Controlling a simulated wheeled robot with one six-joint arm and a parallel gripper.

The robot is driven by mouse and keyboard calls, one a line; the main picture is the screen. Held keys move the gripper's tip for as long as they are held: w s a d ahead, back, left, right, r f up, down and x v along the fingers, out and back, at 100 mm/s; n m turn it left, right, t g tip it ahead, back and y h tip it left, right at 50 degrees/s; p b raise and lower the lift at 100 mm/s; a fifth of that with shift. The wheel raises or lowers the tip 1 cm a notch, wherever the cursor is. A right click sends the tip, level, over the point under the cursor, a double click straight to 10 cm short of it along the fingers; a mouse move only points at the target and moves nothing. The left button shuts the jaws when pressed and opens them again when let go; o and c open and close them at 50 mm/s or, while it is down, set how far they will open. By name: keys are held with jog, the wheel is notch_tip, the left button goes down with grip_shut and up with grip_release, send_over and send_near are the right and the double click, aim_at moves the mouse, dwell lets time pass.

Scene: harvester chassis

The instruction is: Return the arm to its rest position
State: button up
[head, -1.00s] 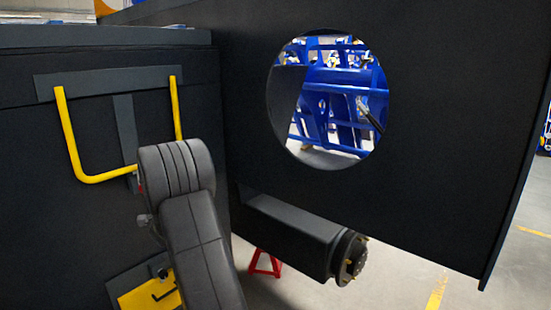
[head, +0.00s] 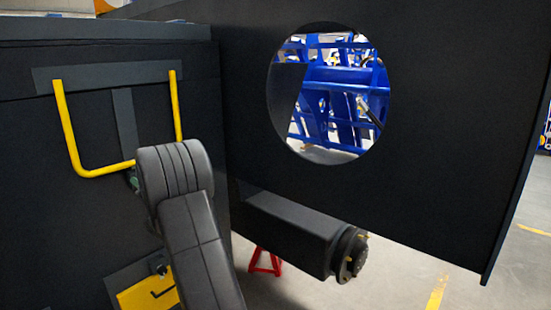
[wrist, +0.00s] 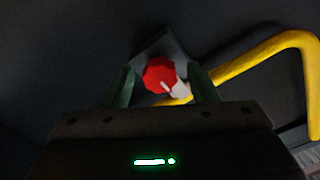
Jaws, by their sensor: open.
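My grey arm stands in the lower left of the head view, in front of the dark chassis wall. My gripper is mostly hidden behind the arm there; only a small green part shows at its left edge. In the wrist view my gripper (wrist: 162,72) is open, with its two green fingers apart. A red octagonal knob (wrist: 158,74) with a pale stem shows between the fingers. I cannot tell how far it is from the fingertips, and I see no grip on it.
A yellow bar handle (head: 71,131) is on the left wall, close to my arm; it shows at the right in the wrist view (wrist: 270,48). A dark panel with a round hole (head: 440,150), an axle beam (head: 285,232) and a red stand (head: 265,261) are to the right.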

jog(key=n, duration=0.8)
jog(key=shift+n+b, duration=0.35)
jog(key=shift+n, duration=0.05)
jog(key=shift+s, duration=0.1)
